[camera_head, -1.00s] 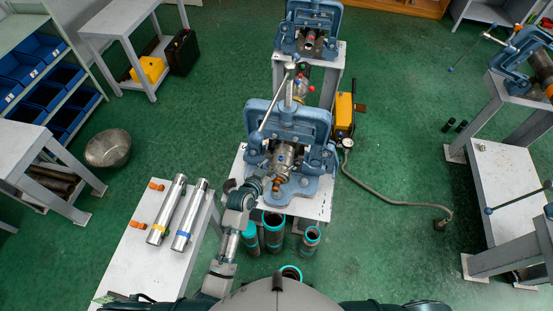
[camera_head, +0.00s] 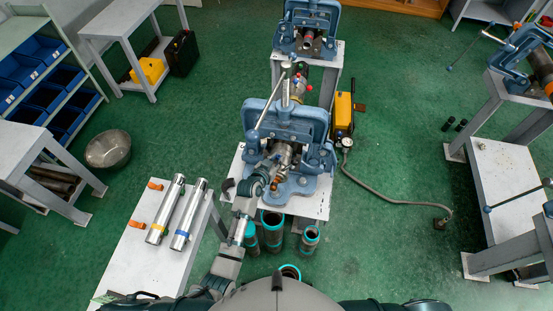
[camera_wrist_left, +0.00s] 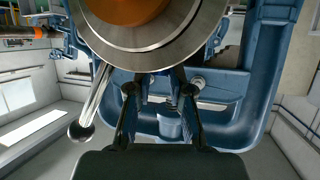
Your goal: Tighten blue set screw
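The metal pipe fitting (camera_head: 285,152) with an orange end (camera_head: 277,183) sits in the near blue vise (camera_head: 318,130). My left gripper (camera_head: 272,168) is at the left side of this fitting. In the left wrist view the fitting's round steel end (camera_wrist_left: 150,55) with its orange core fills the top. I cannot tell whether the fingers touch the fitting. My right gripper is out of view.
The vise's handle bar (camera_head: 268,106) slants up above the fitting. Dark pipes with teal ends (camera_head: 273,232) stand on the floor in front. A bench (camera_head: 150,262) with two silver tubes (camera_head: 190,215) is at the left. A second vise (camera_head: 308,28) stands behind.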

